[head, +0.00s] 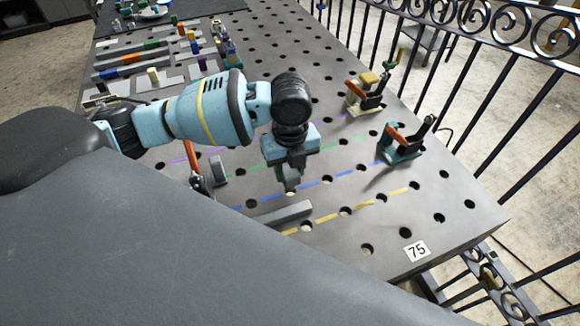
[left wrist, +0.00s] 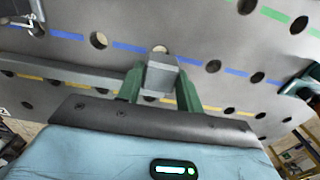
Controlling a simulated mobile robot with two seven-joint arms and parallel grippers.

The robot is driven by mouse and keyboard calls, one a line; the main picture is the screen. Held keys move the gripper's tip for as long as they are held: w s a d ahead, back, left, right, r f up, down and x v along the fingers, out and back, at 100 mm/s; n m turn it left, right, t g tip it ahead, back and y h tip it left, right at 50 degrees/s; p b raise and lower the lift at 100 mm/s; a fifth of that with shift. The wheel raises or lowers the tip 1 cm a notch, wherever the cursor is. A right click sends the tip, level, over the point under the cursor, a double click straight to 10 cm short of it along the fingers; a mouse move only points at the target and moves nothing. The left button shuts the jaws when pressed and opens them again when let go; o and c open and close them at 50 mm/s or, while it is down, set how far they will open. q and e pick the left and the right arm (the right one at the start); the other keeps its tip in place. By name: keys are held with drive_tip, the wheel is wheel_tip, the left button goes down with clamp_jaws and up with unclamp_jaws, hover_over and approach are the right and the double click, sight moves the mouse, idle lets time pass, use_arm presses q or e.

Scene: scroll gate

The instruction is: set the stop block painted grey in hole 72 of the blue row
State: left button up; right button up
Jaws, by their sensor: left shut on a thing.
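My left gripper (head: 290,180) is over the blue row (head: 310,186), pointing down at the perforated table. In the left wrist view its two green fingers (left wrist: 160,88) are shut on the grey stop block (left wrist: 161,74). The block's far end overlaps a hole on the blue dashed line (left wrist: 208,69) in that view. I cannot tell whether the block is in the hole or just above it. No number shows for hole 72. My right gripper is not in view.
A grey bar (head: 285,213) lies between the blue and yellow (head: 330,215) rows. A teal clamp (head: 403,155) and a cream clamp (head: 362,104) stand to the right. A 75 label (head: 417,250) is near the front edge. Coloured blocks (head: 155,45) fill the far left.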

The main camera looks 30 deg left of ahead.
use_arm(q)
drive_tip(key=shift+f, duration=2.1)
idle(0.6)
drive_tip(key=o, duration=1.2)
drive_tip(key=shift+r, duration=3.9)
drive_tip(key=shift+s+f, duration=0.1)
